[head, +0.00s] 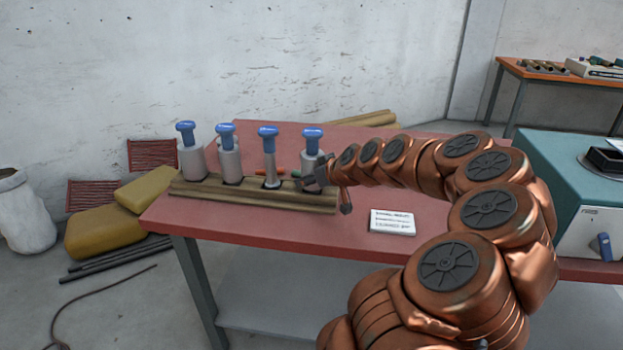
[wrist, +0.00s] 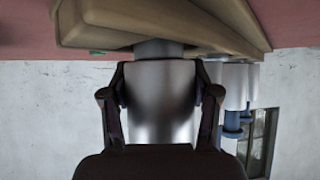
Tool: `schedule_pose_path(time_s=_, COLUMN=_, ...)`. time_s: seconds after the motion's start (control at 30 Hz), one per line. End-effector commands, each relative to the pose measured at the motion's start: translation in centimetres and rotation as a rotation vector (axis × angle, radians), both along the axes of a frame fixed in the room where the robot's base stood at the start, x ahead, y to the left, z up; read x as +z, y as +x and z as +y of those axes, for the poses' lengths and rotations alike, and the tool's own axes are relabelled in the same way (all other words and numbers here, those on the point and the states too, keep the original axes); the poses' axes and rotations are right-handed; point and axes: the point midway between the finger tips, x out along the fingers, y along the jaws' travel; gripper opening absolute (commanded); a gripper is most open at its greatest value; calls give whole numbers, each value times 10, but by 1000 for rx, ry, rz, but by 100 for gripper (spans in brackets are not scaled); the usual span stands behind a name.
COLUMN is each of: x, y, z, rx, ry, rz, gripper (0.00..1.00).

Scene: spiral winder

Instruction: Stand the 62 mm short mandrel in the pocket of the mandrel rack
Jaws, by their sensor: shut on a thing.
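The held short mandrel (head: 311,162) is a grey cylinder with a blue knob on top, upright at the right end of the mandrel rack (head: 250,196). My gripper (head: 320,176) is shut around its body from the right. In the wrist view, which appears upside down, the grey body (wrist: 160,100) sits between both fingers. A narrower stub (wrist: 160,48) shows between the body and the wooden rack (wrist: 100,22). The stub meets or overlaps the rack's face; how deep it sits in a pocket is hidden.
Three other blue-knobbed mandrels stand in the rack to the left: two thick ones (head: 191,158) (head: 229,162) and a thin one (head: 269,166). A white label card (head: 392,222) lies on the red table (head: 200,222). A teal machine (head: 560,170) stands at the right.

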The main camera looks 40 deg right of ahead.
Motion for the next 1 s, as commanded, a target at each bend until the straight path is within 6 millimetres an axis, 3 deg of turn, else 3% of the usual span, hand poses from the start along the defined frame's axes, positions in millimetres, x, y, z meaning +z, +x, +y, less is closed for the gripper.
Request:
schedule_pose_path(time_s=0.4, x=1, y=0, z=0, rx=-1, ry=-1, rz=-1, gripper=0)
schedule_pose_path(time_s=0.43, x=1, y=0, z=0, rx=-1, ry=-1, rz=-1, gripper=63)
schedule_pose_path(time_s=0.7, x=0, y=0, z=0, rx=0, ry=0, rz=0, gripper=90)
schedule_pose_path(time_s=1.0, x=0, y=0, z=0, rx=0, ry=0, rz=0, gripper=90)
